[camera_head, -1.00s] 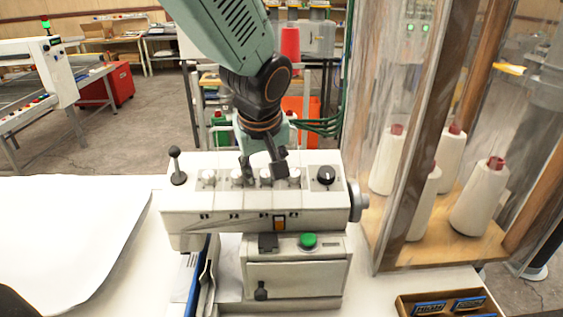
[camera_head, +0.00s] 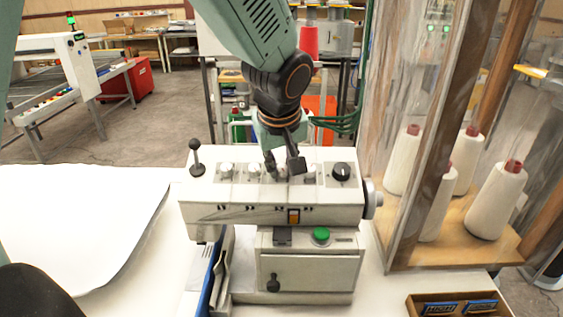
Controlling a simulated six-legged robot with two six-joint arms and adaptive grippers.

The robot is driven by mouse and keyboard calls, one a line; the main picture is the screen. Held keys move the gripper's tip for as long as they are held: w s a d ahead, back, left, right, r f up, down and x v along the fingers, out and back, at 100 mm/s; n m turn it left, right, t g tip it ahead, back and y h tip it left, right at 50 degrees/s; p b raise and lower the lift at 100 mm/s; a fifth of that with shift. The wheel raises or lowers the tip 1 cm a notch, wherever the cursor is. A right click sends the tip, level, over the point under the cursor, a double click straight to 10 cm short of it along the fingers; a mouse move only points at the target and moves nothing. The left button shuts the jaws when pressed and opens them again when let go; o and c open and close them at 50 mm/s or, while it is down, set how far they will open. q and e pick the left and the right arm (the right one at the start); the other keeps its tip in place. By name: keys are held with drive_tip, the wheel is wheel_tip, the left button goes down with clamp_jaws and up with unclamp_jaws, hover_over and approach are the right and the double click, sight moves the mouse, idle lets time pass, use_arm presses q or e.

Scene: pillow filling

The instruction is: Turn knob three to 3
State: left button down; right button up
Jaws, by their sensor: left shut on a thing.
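A white control box (camera_head: 290,190) stands on the white table, with a row of small pale knobs along its top. The first knob (camera_head: 227,172), second knob (camera_head: 254,172) and fourth knob (camera_head: 310,173) show in the head view. My left gripper (camera_head: 284,168) reaches down from above and is shut on the third knob (camera_head: 282,174), one dark finger on each side. The fingers partly hide that knob, and its pointer and scale are too small to read. My right gripper is not in view.
A black lever (camera_head: 196,160) stands at the box's left end and a black dial (camera_head: 342,172) at its right. A green button (camera_head: 321,235) sits below. A clear-walled cabinet with white thread cones (camera_head: 496,200) stands right. A tray (camera_head: 455,306) lies at the front right.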

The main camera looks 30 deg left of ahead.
use_arm(q)
drive_tip(key=shift+f+n+b, duration=0.15)
drive_tip(key=shift+n+b, duration=0.35)
drive_tip(key=c, duration=1.2)
unclamp_jaws()
drive_tip(key=shift+s+d, duration=0.1)
